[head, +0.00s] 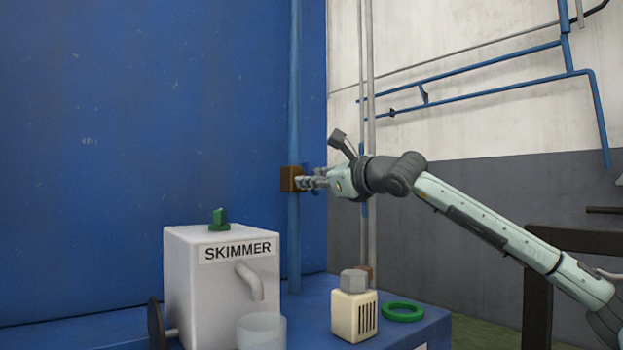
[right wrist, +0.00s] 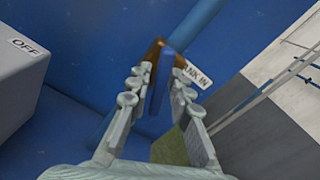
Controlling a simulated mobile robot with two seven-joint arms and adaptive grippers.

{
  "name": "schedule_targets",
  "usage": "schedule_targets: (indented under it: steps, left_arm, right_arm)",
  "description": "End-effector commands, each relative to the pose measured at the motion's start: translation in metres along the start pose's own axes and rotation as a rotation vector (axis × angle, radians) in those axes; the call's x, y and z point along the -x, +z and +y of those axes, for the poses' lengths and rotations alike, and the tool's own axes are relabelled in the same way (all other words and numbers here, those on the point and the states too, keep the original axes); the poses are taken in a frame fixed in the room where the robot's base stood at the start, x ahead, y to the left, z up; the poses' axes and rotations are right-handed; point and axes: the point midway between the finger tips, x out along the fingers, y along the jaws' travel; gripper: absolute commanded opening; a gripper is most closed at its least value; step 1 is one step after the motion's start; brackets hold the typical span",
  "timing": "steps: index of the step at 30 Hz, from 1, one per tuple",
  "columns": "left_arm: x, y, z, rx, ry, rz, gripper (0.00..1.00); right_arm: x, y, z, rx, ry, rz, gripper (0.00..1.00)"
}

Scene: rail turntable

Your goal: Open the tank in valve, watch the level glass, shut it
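In the head view, a brown valve block (head: 291,179) sits on a vertical blue pipe (head: 294,90) against the blue tank wall. My right gripper (head: 303,182) reaches it from the right, fingertips at the block. In the right wrist view, the gripper's two fingers (right wrist: 162,72) stand either side of a gap, with brown parts of the valve (right wrist: 155,48) at their tips. A white label (right wrist: 193,74) beside them is partly hidden and reads "NK IN". Whether the fingers press on a handle is unclear. I cannot make out a level glass for sure. My left gripper is out of view.
A white box (head: 190,275) labelled SKIMMER, with a green knob (head: 218,220) and a spout, stands below. A pale cup (head: 262,331), a cream block (head: 354,315) and a green ring (head: 403,311) are on the blue ledge. An OFF label (right wrist: 28,48) shows in the wrist view.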

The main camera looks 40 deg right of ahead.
Motion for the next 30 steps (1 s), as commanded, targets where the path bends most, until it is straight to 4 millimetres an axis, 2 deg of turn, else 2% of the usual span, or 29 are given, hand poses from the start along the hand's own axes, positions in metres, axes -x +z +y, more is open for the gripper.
schedule_targets:
  steps: [1,4,11,16,22,30]
  left_arm:
    - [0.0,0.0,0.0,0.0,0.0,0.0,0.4]
    - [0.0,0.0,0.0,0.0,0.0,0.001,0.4]
    - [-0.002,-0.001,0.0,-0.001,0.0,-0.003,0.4]
    - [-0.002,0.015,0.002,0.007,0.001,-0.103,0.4]
    - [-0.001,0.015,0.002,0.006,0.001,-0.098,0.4]
    - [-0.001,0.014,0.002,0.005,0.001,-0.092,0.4]
  right_arm:
    - [0.0,0.0,0.0,0.0,0.0,0.0,0.1]
    - [0.0,0.0,0.0,0.0,0.0,0.0,0.0]
    - [0.0,0.002,0.0,-0.033,0.001,-0.002,0.0]
    - [0.0,0.003,-0.001,-0.245,0.002,-0.006,0.0]
    - [0.001,0.001,-0.001,-0.452,0.001,-0.004,0.0]
    - [0.0,0.0,-0.001,-0.474,0.0,0.0,0.0]
